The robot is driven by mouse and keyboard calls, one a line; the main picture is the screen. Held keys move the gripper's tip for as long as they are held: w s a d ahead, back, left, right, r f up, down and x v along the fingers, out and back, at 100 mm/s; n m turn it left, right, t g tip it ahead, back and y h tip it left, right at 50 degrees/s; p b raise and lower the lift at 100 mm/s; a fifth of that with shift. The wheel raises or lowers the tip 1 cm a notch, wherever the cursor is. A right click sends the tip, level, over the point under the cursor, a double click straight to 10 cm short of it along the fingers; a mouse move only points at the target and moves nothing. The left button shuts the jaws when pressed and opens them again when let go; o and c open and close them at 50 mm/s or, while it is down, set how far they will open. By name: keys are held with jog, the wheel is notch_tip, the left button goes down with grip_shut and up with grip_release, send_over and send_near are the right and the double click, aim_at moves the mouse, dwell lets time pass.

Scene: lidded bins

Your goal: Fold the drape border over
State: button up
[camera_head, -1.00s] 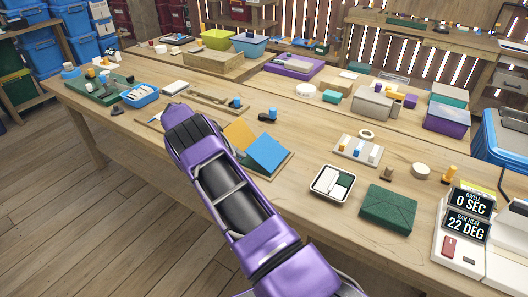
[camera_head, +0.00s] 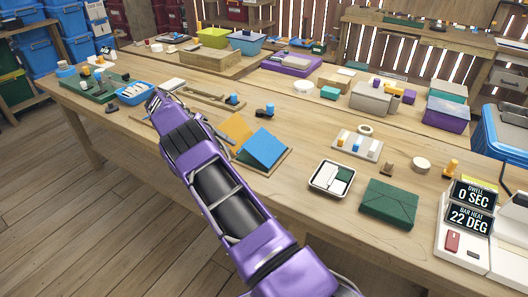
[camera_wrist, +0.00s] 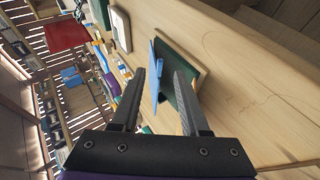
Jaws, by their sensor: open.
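In the wrist view, a thin blue strip (camera_wrist: 159,62) stands up from a dark green sheet (camera_wrist: 176,80) on a wooden-edged board. Which part is the drape border is not certain. My gripper (camera_wrist: 165,78) is open, with its two fingers on either side of part of the green sheet. The blue strip lies close to the left finger; I cannot tell whether they touch. Nothing is clearly held.
Right of my arm, an orange panel (camera_head: 236,128) and a blue panel (camera_head: 262,148) lean on a board. A blue tray (camera_head: 136,94) is close on the left. A white tray (camera_head: 331,178) and a green block (camera_head: 389,203) are farther right. Bare table (camera_wrist: 250,75) shows right of the fingers.

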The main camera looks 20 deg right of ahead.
jog(key=shift+r, duration=0.15)
jog(key=shift+r+m+t+y+b, duration=0.35)
jog(key=shift+t+y+b, duration=0.35)
jog(key=shift+t+y, duration=0.5)
jog(key=shift+r+m+t+y+b, duration=0.3)
jog(key=shift+t+y+b, duration=0.5)
jog(key=shift+t, duration=0.6)
jog(key=shift+r+m+t+y+b, duration=0.35)
jog(key=shift+t+y+b, duration=0.3)
jog(key=shift+t+y, duration=0.55)
grip_shut()
